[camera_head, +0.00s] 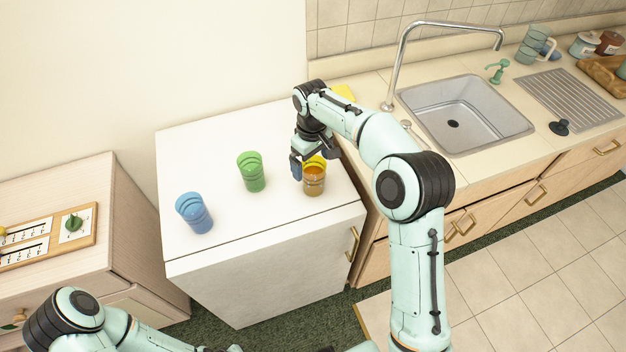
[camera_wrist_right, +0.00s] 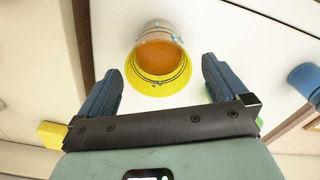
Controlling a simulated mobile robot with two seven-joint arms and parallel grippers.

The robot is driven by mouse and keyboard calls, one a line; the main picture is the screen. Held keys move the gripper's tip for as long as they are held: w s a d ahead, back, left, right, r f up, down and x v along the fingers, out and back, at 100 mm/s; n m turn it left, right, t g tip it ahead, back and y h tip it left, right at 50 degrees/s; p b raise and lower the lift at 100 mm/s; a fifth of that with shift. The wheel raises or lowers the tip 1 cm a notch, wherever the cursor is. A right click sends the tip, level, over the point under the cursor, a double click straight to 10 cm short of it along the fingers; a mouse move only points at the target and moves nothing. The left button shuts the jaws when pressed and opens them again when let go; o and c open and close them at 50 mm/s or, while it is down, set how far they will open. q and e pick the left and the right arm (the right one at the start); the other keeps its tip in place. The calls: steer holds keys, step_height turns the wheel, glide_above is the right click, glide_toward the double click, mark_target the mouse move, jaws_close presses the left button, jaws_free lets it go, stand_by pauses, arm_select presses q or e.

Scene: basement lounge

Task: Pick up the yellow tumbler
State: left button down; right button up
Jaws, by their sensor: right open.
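The yellow tumbler (camera_head: 314,179) stands upright near the right end of the white cabinet top, amber in its lower part. In the right wrist view its yellow rim (camera_wrist_right: 158,90) faces the camera, between the spread fingers. My right gripper (camera_head: 305,166) is open at the tumbler's upper part, with a finger at its left side and a gap in the wrist view. The gripper hides part of the rim in the head view. My left arm shows at the bottom left; its gripper is out of view.
A green tumbler (camera_head: 251,172) and a blue tumbler (camera_head: 194,213) stand to the left on the white top (camera_head: 205,150). A sink (camera_head: 465,118) with a tall faucet (camera_head: 398,60) is at the right. A yellow item (camera_head: 344,92) lies behind my right arm.

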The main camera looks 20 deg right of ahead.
steer(key=f, duration=0.5)
steer(key=shift+s+d+f+b, duration=0.15)
steer(key=shift+s+f+b, duration=0.1)
steer(key=shift+f+b, duration=0.1)
steer(key=c, duration=1.3)
